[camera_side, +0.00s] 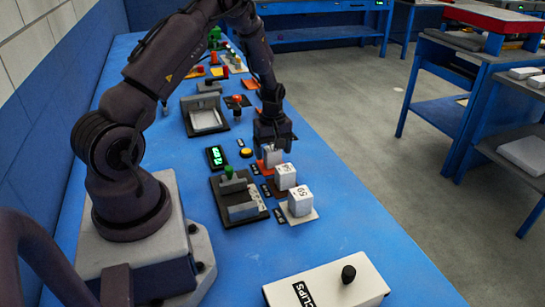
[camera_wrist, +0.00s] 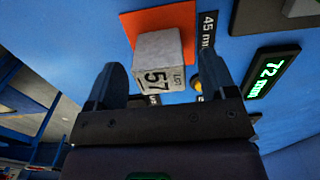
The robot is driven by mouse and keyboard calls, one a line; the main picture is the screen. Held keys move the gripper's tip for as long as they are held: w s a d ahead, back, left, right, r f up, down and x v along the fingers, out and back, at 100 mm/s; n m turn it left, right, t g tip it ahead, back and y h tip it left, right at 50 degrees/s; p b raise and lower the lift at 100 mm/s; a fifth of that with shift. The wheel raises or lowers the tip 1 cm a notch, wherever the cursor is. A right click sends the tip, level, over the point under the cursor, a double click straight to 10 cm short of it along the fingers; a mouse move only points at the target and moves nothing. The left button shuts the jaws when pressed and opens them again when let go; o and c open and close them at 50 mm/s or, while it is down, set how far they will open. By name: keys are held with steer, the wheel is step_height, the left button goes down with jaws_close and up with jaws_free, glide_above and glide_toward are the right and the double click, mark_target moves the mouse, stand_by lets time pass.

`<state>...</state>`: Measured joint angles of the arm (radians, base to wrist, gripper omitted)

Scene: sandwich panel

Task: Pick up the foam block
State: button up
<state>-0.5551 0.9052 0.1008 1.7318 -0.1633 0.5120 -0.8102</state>
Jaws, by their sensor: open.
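A pale grey block (camera_wrist: 158,62) marked "LOT 57" stands on an orange pad (camera_wrist: 135,24) in the wrist view. I take it as the foam block, though its material cannot be told. In the side view this block (camera_side: 274,157) is partly hidden under my gripper (camera_side: 274,147). In the wrist view my gripper (camera_wrist: 160,72) is open, one finger to either side of the block, with a gap visible on the left.
Two similar blocks (camera_side: 285,177) (camera_side: 300,203) stand on pads nearer the side camera. A dark fixture with a green knob (camera_side: 228,173) and a green-lit display (camera_side: 215,157) lie to the left. A white "CLIPS" box (camera_side: 325,287) is in front. Blue tabletop is clear to the right.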

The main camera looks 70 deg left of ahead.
steer(key=shift+f, duration=0.3)
steer(key=c, duration=1)
steer(key=shift+r, duration=0.1)
